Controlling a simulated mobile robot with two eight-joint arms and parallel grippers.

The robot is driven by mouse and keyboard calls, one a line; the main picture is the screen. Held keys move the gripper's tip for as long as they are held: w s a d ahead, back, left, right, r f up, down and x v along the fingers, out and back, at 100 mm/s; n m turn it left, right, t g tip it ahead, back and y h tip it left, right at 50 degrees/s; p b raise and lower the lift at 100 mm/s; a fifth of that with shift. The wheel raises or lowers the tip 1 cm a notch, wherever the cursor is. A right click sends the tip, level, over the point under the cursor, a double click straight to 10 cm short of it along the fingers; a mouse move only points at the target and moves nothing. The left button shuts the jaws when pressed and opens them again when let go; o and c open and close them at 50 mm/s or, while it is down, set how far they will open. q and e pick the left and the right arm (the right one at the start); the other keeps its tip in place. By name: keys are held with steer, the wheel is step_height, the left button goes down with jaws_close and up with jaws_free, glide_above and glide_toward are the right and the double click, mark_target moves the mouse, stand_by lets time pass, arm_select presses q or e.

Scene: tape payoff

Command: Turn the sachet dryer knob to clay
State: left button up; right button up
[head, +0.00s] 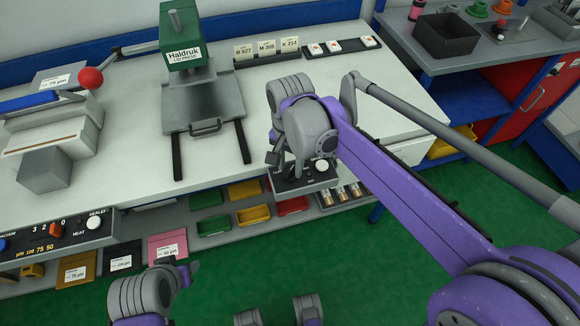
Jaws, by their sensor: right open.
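A dark control panel (318,182) with a white round button (322,165) sits at the bench's front edge. Its dial and lettering are mostly hidden by my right arm, so I cannot read whether it is the sachet dryer or where its knob points. My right gripper (285,168) is open, pointing down close over the panel's left part. I cannot tell whether its fingers are around the knob or above it. My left gripper (185,268) is low at the bottom left, in front of the bench and away from the panel; its jaws are not clear.
A green Haldruk lid press (186,45) stands on the white bench (270,110). A control panel with HEAT and SEALER markings (60,240) is at the left. A dark box (445,36) stands on another bench at the right.

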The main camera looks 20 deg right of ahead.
steer(key=shift+f, duration=0.4)
jaws_close()
